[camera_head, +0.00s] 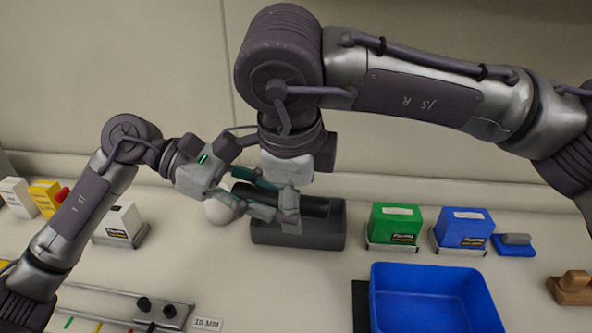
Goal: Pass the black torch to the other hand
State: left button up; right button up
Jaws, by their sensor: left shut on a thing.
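The black torch (315,206) is a dark cylinder lying roughly level, just above or in front of a dark grey open bin (298,234). My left gripper (256,197) comes in from the left and is shut on the torch near its left end, with its fingers on either side. My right gripper (288,208) points down from above at the torch's middle and overlaps it in the picture. Its fingers are seen edge-on, so I cannot tell whether they are open, or touch the torch. Part of the torch is hidden behind both grippers.
A blue tray (436,272) stands at front right. Green (396,223) and blue (464,228) boxes sit behind it. A white box (119,223) stands at left, and a metal rail (120,303) with black knobs lies in front.

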jog(key=shift+x, duration=1.4)
jog(key=shift+c, duration=0.3)
jog(key=shift+r, duration=0.1)
jog(key=c, duration=1.3)
pick_arm(q)
jog(key=o, duration=1.3)
pick_arm(e)
grip_shut()
